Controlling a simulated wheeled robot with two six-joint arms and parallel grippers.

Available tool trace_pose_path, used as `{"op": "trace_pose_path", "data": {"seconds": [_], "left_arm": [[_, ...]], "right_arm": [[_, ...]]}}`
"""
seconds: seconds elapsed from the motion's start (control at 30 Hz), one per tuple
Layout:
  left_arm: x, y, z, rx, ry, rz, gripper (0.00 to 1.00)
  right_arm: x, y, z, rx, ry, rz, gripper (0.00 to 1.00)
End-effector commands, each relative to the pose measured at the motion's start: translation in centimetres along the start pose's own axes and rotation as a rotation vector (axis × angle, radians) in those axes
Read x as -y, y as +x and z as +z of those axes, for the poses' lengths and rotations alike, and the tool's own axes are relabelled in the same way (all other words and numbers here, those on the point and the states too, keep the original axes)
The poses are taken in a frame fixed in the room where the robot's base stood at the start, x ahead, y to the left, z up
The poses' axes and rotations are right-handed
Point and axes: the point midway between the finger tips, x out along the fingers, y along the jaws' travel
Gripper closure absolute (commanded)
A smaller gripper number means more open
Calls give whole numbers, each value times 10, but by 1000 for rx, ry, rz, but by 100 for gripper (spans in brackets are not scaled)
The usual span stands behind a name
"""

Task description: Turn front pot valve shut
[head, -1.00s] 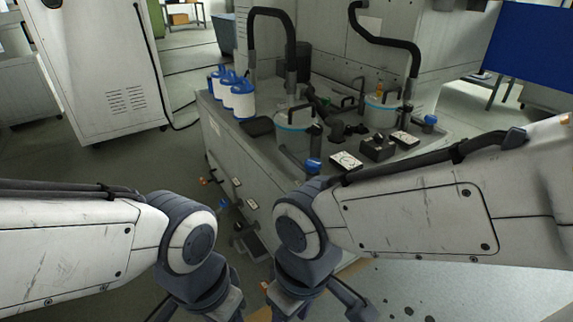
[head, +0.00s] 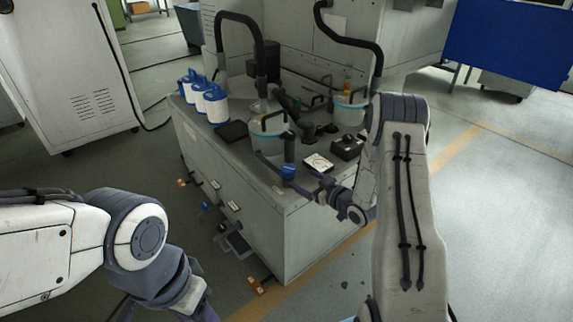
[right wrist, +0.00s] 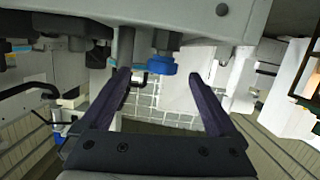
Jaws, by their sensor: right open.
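The front pot (head: 266,143), a pale cylinder with a blue band and a black handle, stands on the grey cabinet top. A blue valve knob (head: 288,172) sits at its near side, by a dark upright post. My right gripper (head: 314,184) is open just to the right of the knob, with its fingers pointing toward it. In the right wrist view, the blue knob (right wrist: 162,66) shows between and slightly beyond the open fingertips (right wrist: 158,78), apart from both.
The cabinet (head: 245,200) also carries blue-and-white canisters (head: 210,103), a rear pot (head: 349,110), a black box (head: 347,147) and a white plate (head: 318,162). Black hoses (head: 240,16) arch over the back. Floor right of the cabinet is clear.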

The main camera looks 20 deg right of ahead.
Motion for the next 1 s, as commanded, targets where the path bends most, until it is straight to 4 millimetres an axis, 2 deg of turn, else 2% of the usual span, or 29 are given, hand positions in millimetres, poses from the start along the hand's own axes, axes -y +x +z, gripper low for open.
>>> {"op": "trace_pose_path", "data": {"seconds": [0.03, 0.1, 0.23, 0.33, 0.47, 0.8, 1.0], "left_arm": [[0, -1, 0, 0, 0, 0, 50], [0, 0, 0, 0, 0, 0, 50], [0, 0, 0, 0, 0, 0, 50], [0, 0, 0, 0, 0, 0, 50], [0, 0, 0, 0, 0, 0, 50], [0, 2, 0, 0, 0, 0, 50], [0, 2, 0, 0, 0, 0, 50]], "right_arm": [[-2, -6, 10, -60, 23, -11, 6], [-2, -11, 13, -140, 40, -32, 6], [0, -19, 15, -229, 60, -53, 6], [2, -16, 13, -252, 64, -60, 6], [4, 2, 8, -254, 63, -63, 6], [6, 61, -7, -252, 64, -61, 6], [7, 78, -11, -250, 65, -59, 6]]}}
